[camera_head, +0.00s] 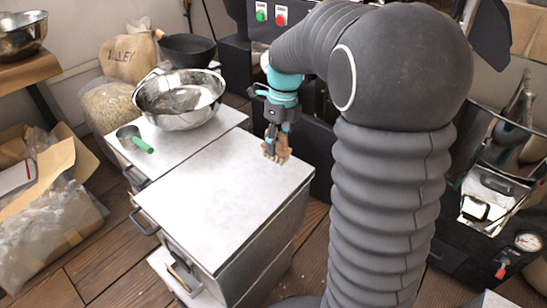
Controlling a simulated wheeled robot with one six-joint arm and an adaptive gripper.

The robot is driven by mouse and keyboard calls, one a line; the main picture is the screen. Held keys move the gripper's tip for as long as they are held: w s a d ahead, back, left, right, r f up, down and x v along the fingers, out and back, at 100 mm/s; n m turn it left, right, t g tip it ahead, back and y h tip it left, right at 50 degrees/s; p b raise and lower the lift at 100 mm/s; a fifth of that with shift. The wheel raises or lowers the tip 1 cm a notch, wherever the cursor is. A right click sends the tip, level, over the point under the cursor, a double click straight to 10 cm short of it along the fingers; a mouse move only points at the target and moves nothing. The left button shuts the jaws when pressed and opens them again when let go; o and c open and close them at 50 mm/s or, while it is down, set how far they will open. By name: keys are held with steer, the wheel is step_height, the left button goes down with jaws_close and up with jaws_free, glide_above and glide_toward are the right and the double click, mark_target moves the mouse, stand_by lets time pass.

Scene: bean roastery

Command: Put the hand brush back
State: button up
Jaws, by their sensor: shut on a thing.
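My gripper (277,139) points down above the far right edge of the grey cabinet top (215,205). It is shut on a small tan-brown piece, which looks like the hand brush (277,153). The fingers and their angle hide most of it. I cannot tell whether it touches the cabinet top. At the cabinet's lower front a drawer (172,268) stands partly open, with a narrow brownish thing (184,277) at it that is too small to make out.
Left of the bare cabinet top, a lower surface holds a steel bowl (180,98) and a green-handled scoop (133,139). A sack (128,57) and dark bowl (187,49) stand behind. Open cartons (45,200) are at left. Dark machinery (495,190) is at right.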

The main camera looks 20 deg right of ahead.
steer(key=shift+a+f, duration=0.35)
steer(key=shift+a, duration=0.15)
steer(key=shift+f, duration=2)
steer(key=shift+f, duration=0.15)
steer(key=o, duration=1.1)
